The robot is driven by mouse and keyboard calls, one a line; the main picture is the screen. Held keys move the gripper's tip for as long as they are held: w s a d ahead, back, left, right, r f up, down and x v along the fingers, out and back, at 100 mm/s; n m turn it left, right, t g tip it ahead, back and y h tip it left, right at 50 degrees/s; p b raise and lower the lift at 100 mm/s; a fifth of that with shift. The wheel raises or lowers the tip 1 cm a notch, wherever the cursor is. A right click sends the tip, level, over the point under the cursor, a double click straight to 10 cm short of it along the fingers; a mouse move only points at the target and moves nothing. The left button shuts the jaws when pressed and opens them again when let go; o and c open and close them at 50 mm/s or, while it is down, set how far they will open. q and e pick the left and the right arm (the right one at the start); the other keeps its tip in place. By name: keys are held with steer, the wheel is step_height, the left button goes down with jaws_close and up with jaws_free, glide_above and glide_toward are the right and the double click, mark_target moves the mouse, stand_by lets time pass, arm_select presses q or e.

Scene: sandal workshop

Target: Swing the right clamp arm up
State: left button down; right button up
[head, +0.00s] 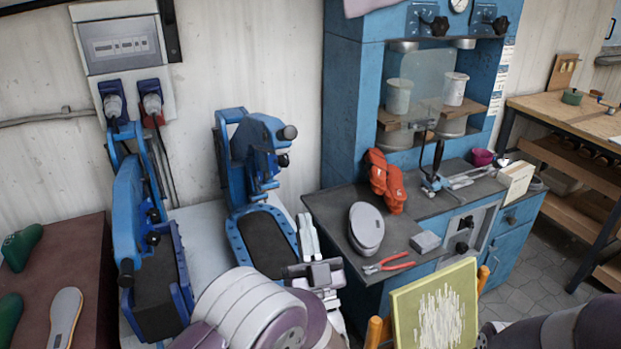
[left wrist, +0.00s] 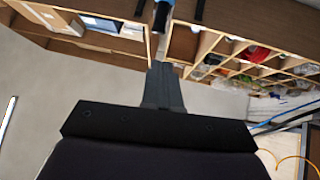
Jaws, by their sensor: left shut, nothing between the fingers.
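The right clamp arm (head: 262,135) is blue, with a dark knob at its upper right. It stands at the back of the right blue press, above the rear end of a dark pad in a blue-rimmed bed (head: 236,240). The pad's top is uncovered. My left gripper (head: 307,226) is shut and empty, just right of the bed's front right edge and below the arm, apart from it. In the left wrist view its dark fingers (left wrist: 163,82) are together, with nothing between them. My right gripper is out of view; only part of my right arm shows at the bottom right.
Another blue press (head: 130,215) stands to the left. To the right, a blue cabinet's dark top (head: 330,212) holds orange gloves (head: 385,180), a grey sole-shaped block (head: 366,228) and red pliers (head: 388,263). A yellow-green panel (head: 437,310) stands in front.

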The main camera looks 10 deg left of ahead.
arm_select(q)
steer(key=p+x, duration=0.7)
steer(key=x, duration=0.5)
steer(key=shift+w+r, duration=0.2)
steer(key=shift+w, duration=0.1)
steer(key=shift+w+a+r+p, duration=0.3)
steer(key=shift+w+p, duration=0.1)
steer(key=shift+w, duration=0.15)
step_height(320, 180, up, 24)
steer(key=g+p, duration=0.3)
steer(key=p, duration=0.8)
glide_above(291, 140)
steer(key=w+a, duration=0.9)
steer(key=w, duration=0.3)
steer(key=shift+w+n, duration=0.15)
steer(key=shift+n, duration=0.15)
steer(key=shift+f, duration=0.1)
